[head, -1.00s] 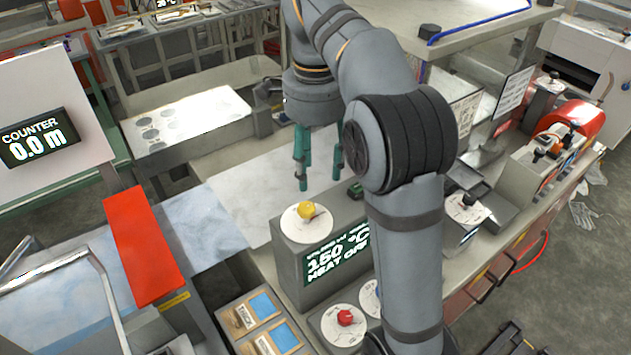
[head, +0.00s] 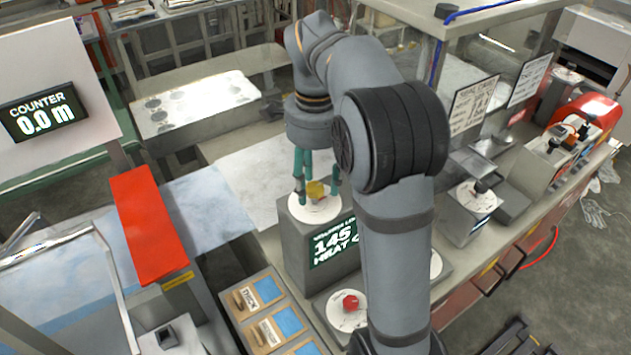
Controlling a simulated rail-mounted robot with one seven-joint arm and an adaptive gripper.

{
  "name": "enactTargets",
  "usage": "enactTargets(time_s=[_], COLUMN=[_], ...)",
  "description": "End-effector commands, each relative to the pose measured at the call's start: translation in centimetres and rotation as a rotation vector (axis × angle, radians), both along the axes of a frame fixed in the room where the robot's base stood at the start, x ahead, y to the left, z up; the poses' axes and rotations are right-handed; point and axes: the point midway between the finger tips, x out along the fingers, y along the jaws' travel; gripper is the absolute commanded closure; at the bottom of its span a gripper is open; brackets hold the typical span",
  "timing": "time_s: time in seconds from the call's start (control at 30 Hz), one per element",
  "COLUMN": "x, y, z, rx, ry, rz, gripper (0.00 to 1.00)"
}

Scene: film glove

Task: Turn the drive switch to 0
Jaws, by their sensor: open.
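A yellow knob (head: 315,190) sits on a round white dial plate (head: 312,214) on top of a grey box. A red knob (head: 351,302) sits on another white dial (head: 338,309) in front of that box. I cannot read a drive label on either, so I cannot tell which is the drive switch. My gripper (head: 318,184) points down with its green fingers apart, one on each side of the yellow knob. Whether the fingers touch it is not clear. My arm hides part of the area to the right.
A red bar (head: 149,225) stands to the left. A counter display (head: 44,115) reads 0.0 m. More dials stand at right.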

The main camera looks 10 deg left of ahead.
Motion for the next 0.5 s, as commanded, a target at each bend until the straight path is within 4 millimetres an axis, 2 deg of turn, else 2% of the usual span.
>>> enactTargets(time_s=[0.17, 0.5], x=[0.00, 0.01], y=[0.01, 0.00], z=[0.01, 0.02], rx=[0.000, -0.001], ry=[0.000, 0.001], rz=[0.000, 0.000], gripper=[0.52, 0.72])
